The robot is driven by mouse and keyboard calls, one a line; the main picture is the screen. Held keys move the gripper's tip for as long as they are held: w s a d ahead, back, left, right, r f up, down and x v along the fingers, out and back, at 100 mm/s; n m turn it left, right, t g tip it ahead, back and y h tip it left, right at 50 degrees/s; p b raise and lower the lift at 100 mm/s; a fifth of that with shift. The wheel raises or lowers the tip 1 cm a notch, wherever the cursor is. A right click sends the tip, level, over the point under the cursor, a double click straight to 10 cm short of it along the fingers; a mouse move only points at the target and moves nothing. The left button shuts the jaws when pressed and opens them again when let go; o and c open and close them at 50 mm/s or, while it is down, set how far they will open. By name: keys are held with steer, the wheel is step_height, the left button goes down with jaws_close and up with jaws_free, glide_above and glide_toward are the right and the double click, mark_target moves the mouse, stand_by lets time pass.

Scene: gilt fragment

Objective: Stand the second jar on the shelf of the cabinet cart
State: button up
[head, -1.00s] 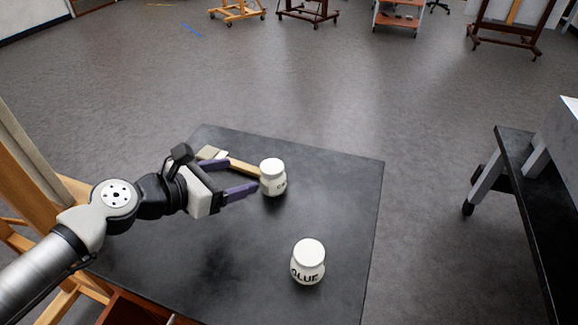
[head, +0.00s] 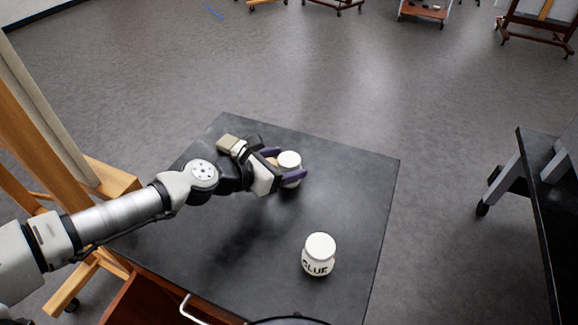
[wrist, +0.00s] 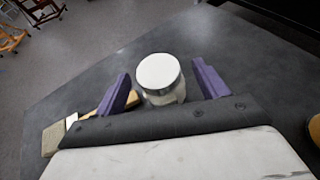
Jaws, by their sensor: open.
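A white jar (head: 289,161) stands upright on the black top of the cabinet cart (head: 365,190). My gripper (head: 283,168) is open around this jar, with one purple finger on each side. In the wrist view the jar (wrist: 161,78) is between the open fingers (wrist: 160,88), and small gaps show beside it. A second white jar, lettered GLUE (head: 318,256), stands upright nearer the front of the top, apart from my gripper. A red-brown cabinet side and a metal handle (head: 188,310) show below the front edge; the shelf is not visible.
A wide brush (wrist: 54,137) lies on the top beside my gripper, partly hidden. A wooden easel (head: 50,150) stands close at the left. A black-topped table (head: 540,200) is at the right, with open floor between. Easels and a trolley stand far back.

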mark_target(286, 161)
steer(key=shift+p+x, duration=0.65)
steer(key=shift+x, duration=1.25)
steer(key=shift+w, duration=0.1)
steer(key=c, duration=1.3)
steer(key=shift+o, duration=0.2)
steer(key=shift+r, duration=0.2)
